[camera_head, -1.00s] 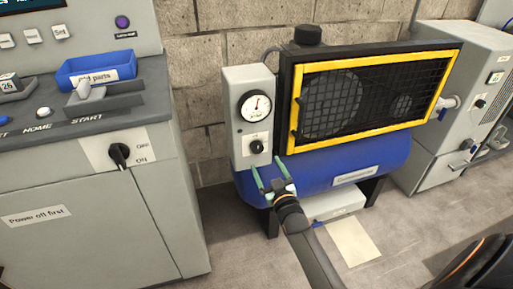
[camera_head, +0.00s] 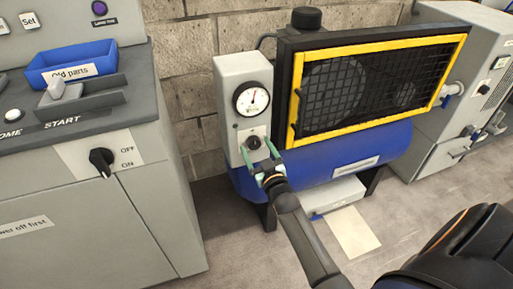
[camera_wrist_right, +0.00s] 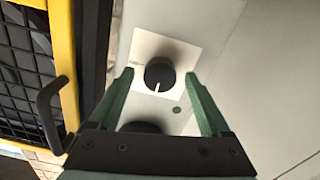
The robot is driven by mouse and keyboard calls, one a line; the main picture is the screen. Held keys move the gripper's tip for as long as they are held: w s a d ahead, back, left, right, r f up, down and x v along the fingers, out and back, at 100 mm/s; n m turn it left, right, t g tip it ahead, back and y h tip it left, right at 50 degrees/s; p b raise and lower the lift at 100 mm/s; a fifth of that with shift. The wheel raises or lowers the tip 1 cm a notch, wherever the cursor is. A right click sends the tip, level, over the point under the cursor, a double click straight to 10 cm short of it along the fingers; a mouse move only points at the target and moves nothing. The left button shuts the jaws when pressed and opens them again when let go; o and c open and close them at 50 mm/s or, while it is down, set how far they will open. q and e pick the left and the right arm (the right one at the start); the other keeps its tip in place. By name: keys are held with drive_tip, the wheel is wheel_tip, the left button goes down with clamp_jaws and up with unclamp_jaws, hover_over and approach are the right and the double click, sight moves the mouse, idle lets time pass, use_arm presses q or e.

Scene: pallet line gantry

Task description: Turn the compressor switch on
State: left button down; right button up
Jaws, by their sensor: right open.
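The compressor switch (camera_head: 254,142) is a round black knob on a pale plate, on the grey control box (camera_head: 229,110) below a pressure gauge (camera_head: 252,98). The knob also shows in the right wrist view (camera_wrist_right: 160,73), with a white pointer mark toward the bottom of that picture. My right gripper (camera_head: 260,158) is open, its two green fingers pointing at the knob. In the wrist view the fingertips lie on either side of the knob, with visible gaps. How far they are from it in depth I cannot tell. My left gripper is not in view.
The blue compressor tank (camera_head: 318,180) and a yellow-framed mesh guard (camera_head: 375,85) stand right of the box. A black handle (camera_wrist_right: 49,115) sits close by on the guard. A grey console (camera_head: 85,200) with another OFF/ON knob (camera_head: 102,160) stands at the left.

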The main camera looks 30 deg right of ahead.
clamp_jaws()
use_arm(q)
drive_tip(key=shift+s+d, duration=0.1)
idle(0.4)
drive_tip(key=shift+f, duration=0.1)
